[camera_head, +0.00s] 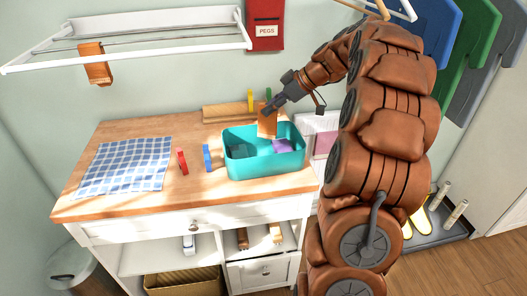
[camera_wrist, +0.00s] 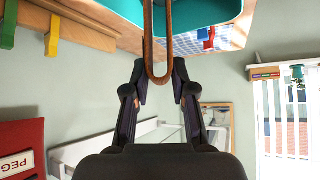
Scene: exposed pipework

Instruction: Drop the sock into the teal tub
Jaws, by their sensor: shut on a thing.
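An orange-brown sock (camera_head: 267,124) hangs from my gripper (camera_head: 279,101), which is shut on it. In the wrist view the sock (camera_wrist: 158,72) is a narrow brown loop between the fingertips (camera_wrist: 158,78). The teal tub (camera_head: 266,167) stands on the right part of the wooden worktop, and part of it shows at the top of the wrist view (camera_wrist: 115,9). The sock hangs over the tub's back part; in the head view its lower end overlaps the rim line, and I cannot tell its exact height. Dark and purple cloths (camera_head: 282,147) lie in the tub.
Red (camera_head: 182,162) and blue (camera_head: 207,158) pegs stand on the worktop (camera_head: 130,204) beside a checked cloth (camera_head: 125,165). A wooden rail (camera_head: 226,112) with yellow and green pegs lies behind the tub. A wall rack (camera_head: 130,46) holds another brown sock (camera_head: 96,66).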

